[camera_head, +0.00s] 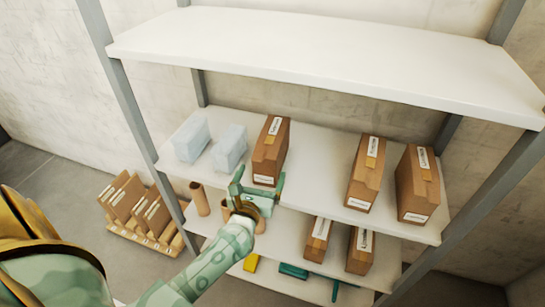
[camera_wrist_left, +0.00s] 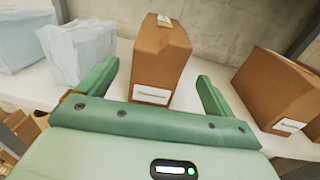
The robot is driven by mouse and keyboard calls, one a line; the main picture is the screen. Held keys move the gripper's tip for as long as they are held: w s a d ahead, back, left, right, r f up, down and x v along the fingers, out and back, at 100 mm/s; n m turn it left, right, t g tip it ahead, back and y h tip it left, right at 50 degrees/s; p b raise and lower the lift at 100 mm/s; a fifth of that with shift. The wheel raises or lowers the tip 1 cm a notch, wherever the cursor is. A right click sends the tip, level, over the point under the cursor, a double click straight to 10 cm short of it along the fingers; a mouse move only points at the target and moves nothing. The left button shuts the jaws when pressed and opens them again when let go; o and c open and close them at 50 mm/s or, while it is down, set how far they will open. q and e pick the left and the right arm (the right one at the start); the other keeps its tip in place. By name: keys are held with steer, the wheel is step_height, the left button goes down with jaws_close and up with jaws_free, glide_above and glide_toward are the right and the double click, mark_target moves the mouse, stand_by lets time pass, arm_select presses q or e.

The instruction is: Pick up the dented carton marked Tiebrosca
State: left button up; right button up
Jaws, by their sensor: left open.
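A brown carton (camera_head: 270,150) with white labels stands upright on the middle shelf, left of two other cartons. Its label print is too small to read, so I cannot tell whether it says Tiebrosca. Its top slopes at one side; I cannot tell whether that is a dent. My left gripper (camera_head: 259,182) is open and empty at the shelf's front edge, just in front of this carton. In the left wrist view the carton (camera_wrist_left: 162,62) appears between the open fingers (camera_wrist_left: 157,80), beyond them. My right gripper is not in view.
Two pale wrapped blocks (camera_head: 229,147) stand left of the carton. Two more cartons (camera_head: 366,172) (camera_head: 417,184) stand right, past a clear stretch of shelf (camera_head: 318,160). The lower shelf holds cartons (camera_head: 317,238) and cardboard tubes (camera_head: 199,198). A floor rack (camera_head: 143,207) holds flat cardboard pieces.

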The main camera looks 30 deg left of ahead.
arm_select(q)
glide_above(267, 172)
steer(key=shift+f+b, duration=0.2)
steer(key=shift+b, duration=0.1)
steer(key=c, duration=1.1)
